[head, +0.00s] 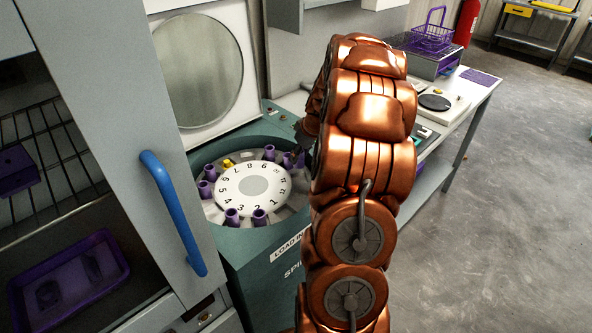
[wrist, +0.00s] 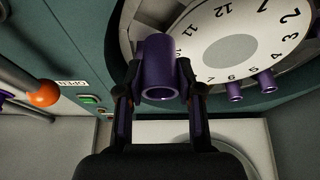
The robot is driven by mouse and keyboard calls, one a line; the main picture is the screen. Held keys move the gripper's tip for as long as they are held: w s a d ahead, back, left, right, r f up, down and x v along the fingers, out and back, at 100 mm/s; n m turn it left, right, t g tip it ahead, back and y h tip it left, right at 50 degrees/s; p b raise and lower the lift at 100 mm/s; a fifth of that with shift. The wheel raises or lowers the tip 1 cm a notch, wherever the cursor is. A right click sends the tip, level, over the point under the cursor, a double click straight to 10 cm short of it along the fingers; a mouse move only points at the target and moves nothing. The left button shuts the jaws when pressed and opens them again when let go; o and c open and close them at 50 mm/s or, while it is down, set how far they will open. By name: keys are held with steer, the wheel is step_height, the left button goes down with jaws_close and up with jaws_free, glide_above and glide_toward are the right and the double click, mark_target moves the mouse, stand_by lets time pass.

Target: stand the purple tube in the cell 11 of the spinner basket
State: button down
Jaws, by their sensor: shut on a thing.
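My gripper (wrist: 158,88) is shut on a purple tube (wrist: 158,65), with one dark finger on each side of it. The tube's open mouth faces the wrist camera. It is held at the edge of the spinner basket's white numbered dial (wrist: 235,40); I cannot tell whether its lower end is inside a cell. In the head view the spinner basket (head: 222,187) sits in the round well of the green spinner. My copper arm hides most of the gripper there. The mark for cell 11 is not clearly readable in the head view.
Other purple tubes stand around the dial, such as one at its front (head: 232,217) and one at its back (head: 269,152). A yellow piece (head: 227,163) is at the basket's back left. The raised round-windowed lid (head: 200,70) and a blue-handled cabinet door (head: 172,210) stand close.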

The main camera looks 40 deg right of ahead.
mark_target(302, 167)
step_height(302, 167, down, 7)
steer(key=shift+r+p, duration=0.2)
steer(key=shift+p, duration=0.75)
steer(key=shift+f, duration=0.1)
steer(key=shift+f, duration=0.2)
steer(key=c, duration=0.7)
jaws_free()
steer(key=shift+r, duration=0.1)
steer(key=shift+c, duration=0.2)
